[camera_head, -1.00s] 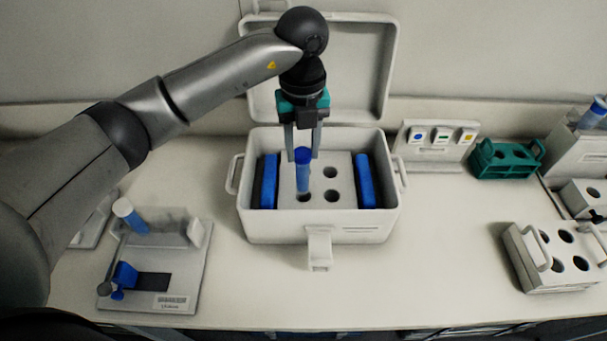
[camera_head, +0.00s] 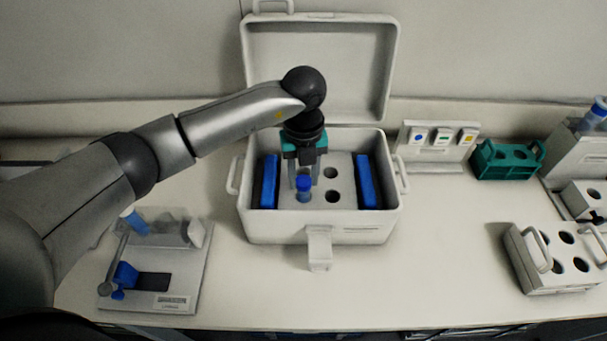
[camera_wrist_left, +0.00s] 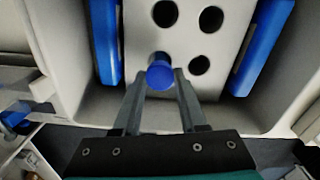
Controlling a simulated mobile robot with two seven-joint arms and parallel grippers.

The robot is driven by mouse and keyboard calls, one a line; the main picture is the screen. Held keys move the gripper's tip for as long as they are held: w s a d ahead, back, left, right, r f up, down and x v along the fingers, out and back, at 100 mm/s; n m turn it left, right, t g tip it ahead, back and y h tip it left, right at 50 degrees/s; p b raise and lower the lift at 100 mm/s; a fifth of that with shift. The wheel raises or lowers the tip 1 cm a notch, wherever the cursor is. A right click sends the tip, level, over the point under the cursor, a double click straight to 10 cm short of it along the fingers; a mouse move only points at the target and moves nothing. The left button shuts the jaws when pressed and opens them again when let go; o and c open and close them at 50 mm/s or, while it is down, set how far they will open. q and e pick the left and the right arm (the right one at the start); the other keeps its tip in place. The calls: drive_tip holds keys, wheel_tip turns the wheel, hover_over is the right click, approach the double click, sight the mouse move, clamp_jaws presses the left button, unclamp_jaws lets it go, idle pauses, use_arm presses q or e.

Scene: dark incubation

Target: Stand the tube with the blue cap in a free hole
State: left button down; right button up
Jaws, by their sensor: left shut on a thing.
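The tube with the blue cap (camera_head: 304,184) stands upright in the front-left hole of the pale foam block (camera_head: 344,164) inside the open white box (camera_head: 318,232). My left gripper (camera_head: 304,181) reaches down into the box from above and is shut on the tube just below the cap. In the left wrist view the blue cap (camera_wrist_left: 160,75) sits between the fingertips (camera_wrist_left: 160,82), and three holes beside it are empty. My right gripper is not in view.
Blue packs (camera_head: 269,181) and (camera_head: 367,181) line the box's sides, and its lid (camera_head: 330,70) is open behind. A green rack (camera_head: 505,160) and a white rack (camera_head: 556,262) stand right.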

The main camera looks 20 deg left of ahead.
use_arm(q)
drive_tip(key=shift+c, duration=2.2)
unclamp_jaws()
wheel_tip(320, 180, up, 12)
drive_tip(key=shift+r, duration=0.15)
